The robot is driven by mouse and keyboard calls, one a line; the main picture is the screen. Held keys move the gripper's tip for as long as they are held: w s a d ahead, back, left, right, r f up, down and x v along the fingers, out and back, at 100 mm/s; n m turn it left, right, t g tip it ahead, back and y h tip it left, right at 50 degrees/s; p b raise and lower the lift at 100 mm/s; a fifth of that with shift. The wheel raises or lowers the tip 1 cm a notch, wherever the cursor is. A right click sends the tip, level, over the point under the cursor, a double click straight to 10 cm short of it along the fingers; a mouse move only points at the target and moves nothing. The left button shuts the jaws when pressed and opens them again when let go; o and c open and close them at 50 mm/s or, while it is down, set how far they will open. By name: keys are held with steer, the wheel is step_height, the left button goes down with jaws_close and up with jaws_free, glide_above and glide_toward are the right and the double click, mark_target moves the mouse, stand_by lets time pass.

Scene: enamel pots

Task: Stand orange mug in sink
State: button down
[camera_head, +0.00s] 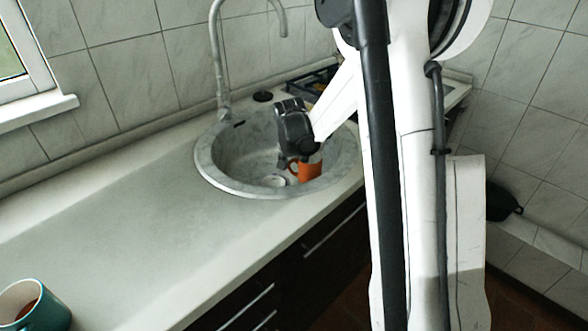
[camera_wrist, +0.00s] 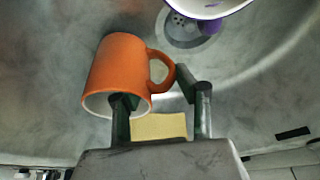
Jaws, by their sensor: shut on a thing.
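The orange mug (camera_head: 309,171) is inside the round grey sink (camera_head: 215,176), low in the bowl near its front right side. My gripper (camera_head: 297,158) reaches down into the sink and is shut on the mug. In the wrist view the orange mug (camera_wrist: 118,68) has its white-lined rim towards my gripper (camera_wrist: 158,98). One finger overlaps the rim; the other is beside the handle, on the right. Whether the mug touches the sink floor cannot be told.
A curved tap (camera_head: 217,60) stands behind the sink. A teal mug (camera_head: 33,306) is on the counter (camera_head: 120,230), which is mostly clear. A yellow patch (camera_wrist: 158,126) shows between my fingers.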

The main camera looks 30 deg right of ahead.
steer(key=shift+f, duration=1.05)
steer(key=shift+f+b, duration=0.2)
steer(key=shift+b, duration=0.1)
steer(key=c, duration=1.3)
jaws_free()
steer(key=shift+o, duration=0.2)
steer(key=shift+r, duration=0.15)
